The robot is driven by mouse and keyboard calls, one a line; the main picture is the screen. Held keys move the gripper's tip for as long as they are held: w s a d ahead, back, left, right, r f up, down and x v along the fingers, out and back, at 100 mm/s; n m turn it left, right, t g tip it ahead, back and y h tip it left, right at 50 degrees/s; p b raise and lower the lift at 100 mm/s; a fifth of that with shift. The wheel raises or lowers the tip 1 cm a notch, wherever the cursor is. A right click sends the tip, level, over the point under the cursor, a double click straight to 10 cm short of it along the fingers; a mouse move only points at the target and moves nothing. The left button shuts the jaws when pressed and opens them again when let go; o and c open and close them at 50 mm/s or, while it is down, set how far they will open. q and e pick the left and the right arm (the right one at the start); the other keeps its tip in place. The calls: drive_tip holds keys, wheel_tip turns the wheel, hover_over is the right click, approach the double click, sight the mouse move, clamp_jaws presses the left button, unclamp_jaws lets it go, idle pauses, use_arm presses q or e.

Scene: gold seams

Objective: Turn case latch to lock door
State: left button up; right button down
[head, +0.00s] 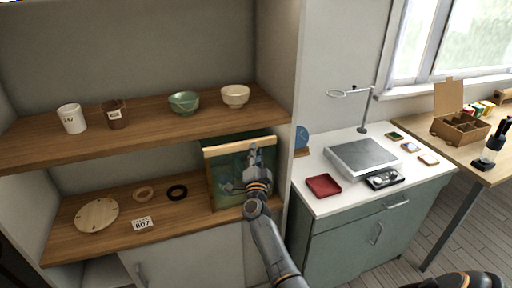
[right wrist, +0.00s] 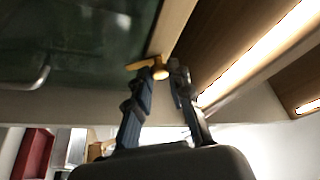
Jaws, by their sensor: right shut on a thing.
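The case (head: 210,185) stands on the lower shelf at its right end, with a pale wooden frame and a dark green glass door (head: 228,172). The door looks closed against the frame. In the right wrist view the brass latch (right wrist: 144,63) sits at the frame's edge, its arm pointing left over the glass. My right gripper (head: 257,154) is in front of the case's right side. In the right wrist view its fingers (right wrist: 162,78) are on both sides of the latch's round end, shut on it. My left gripper is not in view.
The upper shelf (head: 140,132) with cups and bowls lies above the case. A white counter (head: 335,198) with a scale and red tray stands right.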

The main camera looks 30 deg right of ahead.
drive_tip(key=shift+r+m+g+p, duration=0.1)
drive_tip(key=shift+m+g+p, duration=0.6)
drive_tip(key=shift+m+p, duration=1.05)
drive_tip(key=shift+r+m+g+p, duration=0.1)
drive_tip(key=shift+m+g+p, duration=0.6)
drive_tip(key=shift+m+p, duration=1)
drive_tip(key=shift+m, duration=0.25)
drive_tip(key=shift+f, duration=0.1)
drive_tip(key=c, duration=1.2)
unclamp_jaws()
